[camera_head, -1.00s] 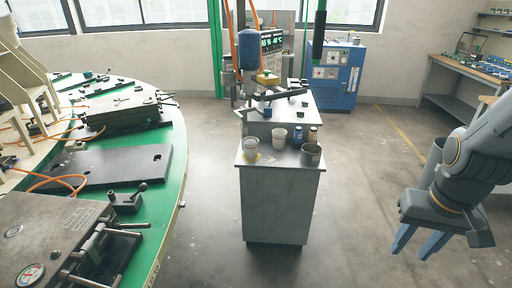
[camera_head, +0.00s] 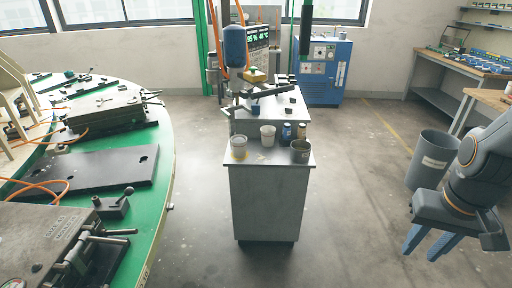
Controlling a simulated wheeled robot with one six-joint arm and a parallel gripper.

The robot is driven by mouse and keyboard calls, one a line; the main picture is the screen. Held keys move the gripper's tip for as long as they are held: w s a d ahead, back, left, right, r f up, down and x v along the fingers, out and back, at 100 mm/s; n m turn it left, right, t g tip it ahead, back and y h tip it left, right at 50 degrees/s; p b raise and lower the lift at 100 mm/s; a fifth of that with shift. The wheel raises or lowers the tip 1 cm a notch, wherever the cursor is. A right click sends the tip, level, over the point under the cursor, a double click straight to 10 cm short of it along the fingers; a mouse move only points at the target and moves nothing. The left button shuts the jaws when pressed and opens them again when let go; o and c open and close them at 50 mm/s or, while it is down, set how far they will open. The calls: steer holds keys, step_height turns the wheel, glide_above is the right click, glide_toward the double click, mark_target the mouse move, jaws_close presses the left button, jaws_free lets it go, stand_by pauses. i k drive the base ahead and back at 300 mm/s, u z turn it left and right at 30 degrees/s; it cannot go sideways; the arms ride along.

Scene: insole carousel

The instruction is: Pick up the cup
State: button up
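A pale cup (camera_head: 268,135) stands upright on a grey cabinet (camera_head: 267,171) in the middle of the view. A wider whitish cup-like container (camera_head: 239,148) stands at the cabinet's left edge, and a dark grey metal cup or pot (camera_head: 300,151) at its right front edge. I cannot tell which of these is the task's cup. My gripper (camera_head: 421,254) is at the lower right, far to the right of the cabinet and apart from it. Its two blue fingers point down with a gap between them, and nothing shows in it.
Two small bottles (camera_head: 287,132) stand behind the dark pot. A round green-topped table (camera_head: 150,215) with tooling fills the left. A grey bin (camera_head: 433,160) stands beside my arm. A blue machine (camera_head: 327,72) is at the back. Open floor lies between cabinet and bin.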

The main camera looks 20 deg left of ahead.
mark_target(239, 147)
steer(key=z, duration=0.7)
steer(key=i, duration=2.55)
steer(key=u, duration=2.75)
steer(key=i, duration=1)
